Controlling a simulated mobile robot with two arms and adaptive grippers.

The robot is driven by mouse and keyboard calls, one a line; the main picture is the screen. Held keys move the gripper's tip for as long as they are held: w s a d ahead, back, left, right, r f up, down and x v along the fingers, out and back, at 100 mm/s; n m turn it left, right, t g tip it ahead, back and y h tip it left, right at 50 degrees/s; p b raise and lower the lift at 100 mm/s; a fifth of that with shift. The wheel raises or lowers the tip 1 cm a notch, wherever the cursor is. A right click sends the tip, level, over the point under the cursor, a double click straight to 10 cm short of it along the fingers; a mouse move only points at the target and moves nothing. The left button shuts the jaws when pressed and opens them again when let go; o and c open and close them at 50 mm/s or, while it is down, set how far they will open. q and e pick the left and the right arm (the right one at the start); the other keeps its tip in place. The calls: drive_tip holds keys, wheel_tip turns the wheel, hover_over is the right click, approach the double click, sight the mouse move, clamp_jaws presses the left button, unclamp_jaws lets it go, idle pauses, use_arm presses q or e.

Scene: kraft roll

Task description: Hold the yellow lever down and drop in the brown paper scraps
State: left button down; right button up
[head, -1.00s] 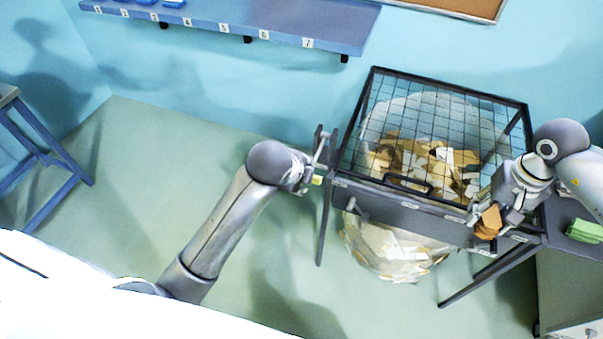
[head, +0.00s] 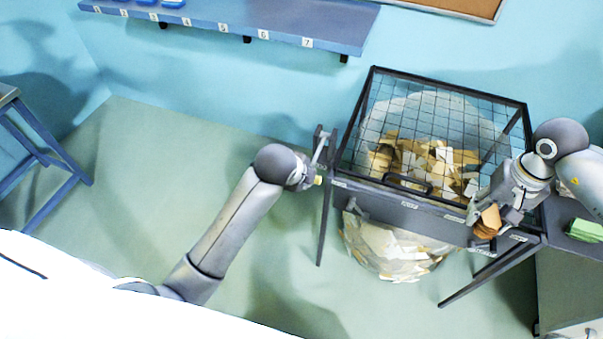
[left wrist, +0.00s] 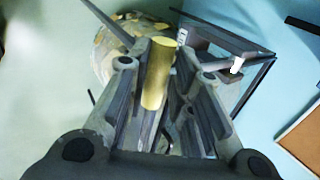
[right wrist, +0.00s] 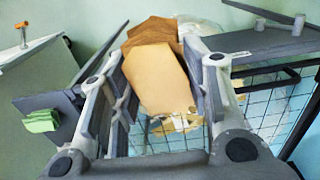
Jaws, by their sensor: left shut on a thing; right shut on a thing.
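The yellow lever (left wrist: 159,73) is a short round yellow grip between the fingers of my left gripper (left wrist: 157,68) in the left wrist view. My left gripper (head: 317,174) is shut on it at the left side of the dark frame (head: 376,200). My right gripper (head: 489,217) is shut on brown paper scraps (right wrist: 157,75), a flat stack of tan and darker pieces. It holds them at the frame's front right corner, over the grey front panel. A clear bag (head: 385,250) of paper scraps hangs in the frame, under a black mesh lid (head: 440,110).
A grey cabinet (head: 575,285) stands at the right with a green stack (head: 584,230) on top. A blue numbered shelf (head: 225,20) runs along the back wall. A blue stand (head: 45,160) is at the far left. The floor left of the frame is clear.

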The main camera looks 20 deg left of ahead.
drive_tip(key=shift+w+f, duration=0.1)
drive_tip(key=shift+w, duration=0.05)
use_arm(q)
drive_tip(key=f, duration=0.5)
drive_tip(key=shift+s+f, duration=0.35)
idle(0.3)
drive_tip(key=shift+r, duration=0.1)
drive_tip(key=shift+w+r, duration=0.2)
drive_tip(key=shift+r, duration=0.05)
use_arm(e)
drive_tip(key=shift+s, duration=0.25)
use_arm(q)
drive_tip(key=shift+f, duration=0.15)
use_arm(e)
drive_tip(key=s, duration=1.4)
drive_tip(key=shift+s, duration=0.4)
